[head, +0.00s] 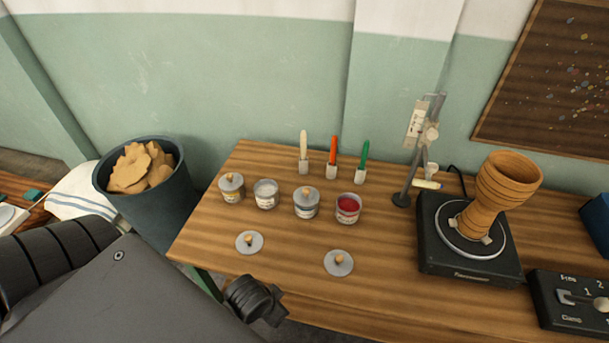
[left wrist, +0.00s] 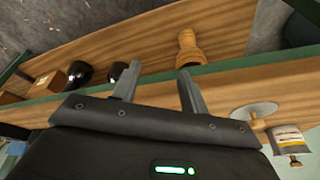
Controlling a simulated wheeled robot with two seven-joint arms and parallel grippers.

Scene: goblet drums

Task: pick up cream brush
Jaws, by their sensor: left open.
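The cream brush (head: 303,146) is at the back of the table, left of a red brush (head: 333,150) and a green brush (head: 363,155). Its handle points up in the picture, with a pale block at its lower end. My left gripper (left wrist: 157,82) shows in the left wrist view, its two fingers apart with nothing between them. It is near the table's front edge, well apart from the cream brush, which does not show in that view. In the head view my left arm comes in at lower left. My right gripper is not in view.
Several paint cans, including an open red one (head: 348,207), stand in front of the brushes. Two loose lids (head: 249,242) (head: 339,262) lie nearer the front. A goblet drum (head: 501,190) sits tilted on a black turntable (head: 465,250) at right. A bin (head: 150,205) stands left.

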